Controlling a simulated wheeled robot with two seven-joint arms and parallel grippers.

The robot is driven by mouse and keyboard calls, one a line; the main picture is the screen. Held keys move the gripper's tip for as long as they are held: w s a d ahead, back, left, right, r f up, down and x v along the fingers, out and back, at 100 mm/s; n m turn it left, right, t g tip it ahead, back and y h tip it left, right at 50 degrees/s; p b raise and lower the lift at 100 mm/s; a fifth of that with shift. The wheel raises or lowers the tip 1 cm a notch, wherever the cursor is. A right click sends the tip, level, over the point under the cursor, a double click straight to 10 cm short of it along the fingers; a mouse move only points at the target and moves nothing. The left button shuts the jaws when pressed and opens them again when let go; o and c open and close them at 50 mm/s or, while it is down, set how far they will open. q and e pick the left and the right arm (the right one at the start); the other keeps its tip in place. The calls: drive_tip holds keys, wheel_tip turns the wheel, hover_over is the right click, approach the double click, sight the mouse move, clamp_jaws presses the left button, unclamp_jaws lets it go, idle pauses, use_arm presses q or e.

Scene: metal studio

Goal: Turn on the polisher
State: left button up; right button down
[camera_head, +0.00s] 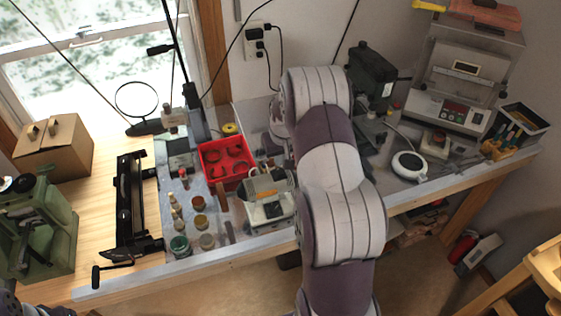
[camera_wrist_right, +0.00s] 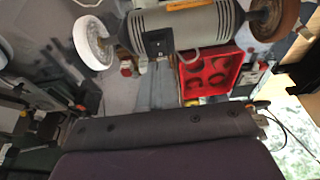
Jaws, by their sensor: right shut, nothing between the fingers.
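The polisher (camera_head: 268,190) stands near the front edge of the bench, a grey motor with an orange label on a pale base. In the right wrist view the polisher's grey motor (camera_wrist_right: 190,28) shows at the top, with a white wheel (camera_wrist_right: 94,42) on the left and a brown wheel (camera_wrist_right: 275,18) on the right. A dark panel sits on the motor's side. My right arm reaches over the bench beside the polisher. My right gripper is mostly hidden behind that arm, close to the polisher; it is shut and empty. Contact with the polisher cannot be told. My left gripper is out of view.
A red tray (camera_head: 208,176) with dark curved pieces lies left of the polisher. Several small jars (camera_head: 180,246) stand at the front left. A white round device (camera_head: 409,165) and a boxy machine (camera_head: 452,109) are at the right. A green machine (camera_head: 40,235) stands far left.

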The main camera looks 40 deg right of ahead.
sight(280, 173)
drive_tip(key=f, duration=0.1)
drive_tip(key=f+p, duration=0.1)
drive_tip(key=f, duration=0.1)
drive_tip(key=shift+s+f, duration=0.1)
drive_tip(key=shift+s, duration=0.2)
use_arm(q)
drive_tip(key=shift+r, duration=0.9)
use_arm(e)
drive_tip(key=shift+f, duration=0.1)
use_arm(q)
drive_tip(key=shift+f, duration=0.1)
use_arm(e)
drive_tip(key=shift+a+f, duration=0.1)
